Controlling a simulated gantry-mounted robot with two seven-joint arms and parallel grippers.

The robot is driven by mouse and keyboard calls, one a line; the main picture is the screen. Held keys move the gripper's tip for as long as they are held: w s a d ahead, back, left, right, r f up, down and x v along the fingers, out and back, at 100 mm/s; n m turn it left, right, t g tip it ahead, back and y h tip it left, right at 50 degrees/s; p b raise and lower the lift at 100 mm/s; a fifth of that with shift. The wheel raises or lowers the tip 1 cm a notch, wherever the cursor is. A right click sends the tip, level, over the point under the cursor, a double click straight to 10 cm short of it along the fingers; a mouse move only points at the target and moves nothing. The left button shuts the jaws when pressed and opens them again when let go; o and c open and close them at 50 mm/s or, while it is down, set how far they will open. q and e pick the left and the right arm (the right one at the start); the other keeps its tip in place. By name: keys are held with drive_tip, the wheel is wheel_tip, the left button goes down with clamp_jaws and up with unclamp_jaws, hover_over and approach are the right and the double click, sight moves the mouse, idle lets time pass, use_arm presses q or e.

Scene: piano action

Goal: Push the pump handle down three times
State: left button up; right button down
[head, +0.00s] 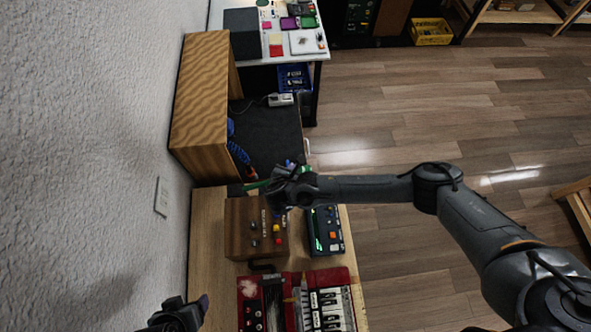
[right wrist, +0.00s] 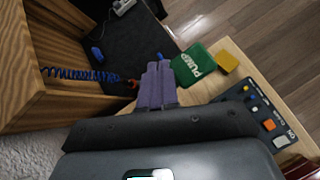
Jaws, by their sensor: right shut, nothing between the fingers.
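A green plate lettered PUMP (right wrist: 193,64) lies just right of my right gripper's fingers in the right wrist view. A small yellow piece (right wrist: 228,62) is beside it. In the head view a bit of green (head: 258,185) shows left of my right gripper (head: 287,168), which partly covers the spot. The pump handle itself cannot be made out clearly. My right gripper's purple fingers (right wrist: 157,85) are together and empty, and whether they touch anything is unclear. My left gripper (head: 203,304) is at the bottom edge of the head view, mostly cut off.
A wooden box with knobs (head: 243,228), a dark panel with buttons (head: 326,230) and a red keyboard (head: 290,302) stand on the wooden bench. Beyond is an open wooden cabinet (head: 200,105) with a blue coiled cord (right wrist: 80,74) by a black mat (head: 272,135). A wall runs along the left.

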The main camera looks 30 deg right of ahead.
drive_tip(key=r+p, duration=0.1)
drive_tip(key=a+r+p, duration=0.1)
drive_tip(key=r, duration=0.1)
drive_tip(key=a+r+p, duration=0.1)
drive_tip(key=shift+w+r+p, duration=0.3)
drive_tip(key=shift+w, duration=0.05)
idle(0.3)
idle(0.5)
